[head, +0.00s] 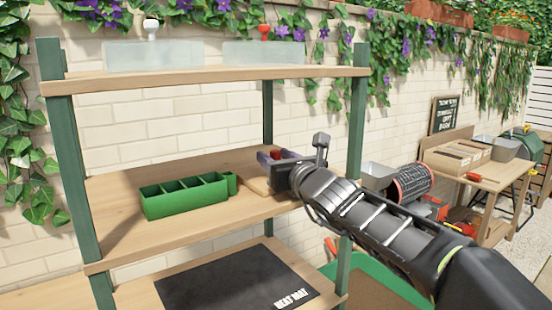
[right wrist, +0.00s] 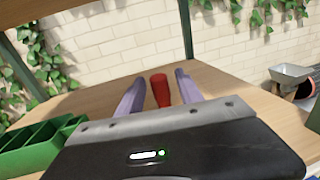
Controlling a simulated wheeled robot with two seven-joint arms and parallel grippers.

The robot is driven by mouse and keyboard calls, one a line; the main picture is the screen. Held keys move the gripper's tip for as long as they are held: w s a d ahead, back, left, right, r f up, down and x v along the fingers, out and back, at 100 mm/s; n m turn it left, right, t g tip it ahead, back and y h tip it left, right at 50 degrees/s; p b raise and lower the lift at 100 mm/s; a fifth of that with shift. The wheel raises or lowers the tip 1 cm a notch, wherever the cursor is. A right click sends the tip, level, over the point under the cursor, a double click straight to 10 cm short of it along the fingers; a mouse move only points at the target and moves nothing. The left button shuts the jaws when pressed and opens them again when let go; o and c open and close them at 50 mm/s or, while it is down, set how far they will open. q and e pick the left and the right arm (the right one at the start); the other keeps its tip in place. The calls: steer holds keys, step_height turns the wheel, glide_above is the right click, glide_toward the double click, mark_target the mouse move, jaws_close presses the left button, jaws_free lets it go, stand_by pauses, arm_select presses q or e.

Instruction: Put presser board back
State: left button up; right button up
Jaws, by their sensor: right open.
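The presser board (head: 257,187) appears as a light wooden slab on the middle shelf, right of the green divided tray; my gripper hides much of it. Its red handle (right wrist: 160,90) stands between my right gripper's two lilac fingers in the right wrist view. My right gripper (head: 268,157) is open, with a finger on each side of the handle and visible gaps between. Only a little red shows in the head view, and the board's slab is hidden in the wrist view. My left gripper is not in view.
The green divided tray (head: 185,196) stands close on the left of the gripper. A shelf post (head: 357,130) rises near my right arm. The top shelf (head: 215,77) is overhead, holding two translucent lids. A black heat mat (head: 235,280) lies on the lower shelf.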

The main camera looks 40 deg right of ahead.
steer(key=shift+r, duration=0.15)
steer(key=p+v, duration=0.1)
steer(key=v, duration=1)
steer(key=shift+s+r, duration=0.1)
steer(key=shift+s, duration=0.05)
steer(key=shift+s+a, duration=0.1)
steer(key=shift+s, duration=0.25)
steer(key=shift+f, duration=0.25)
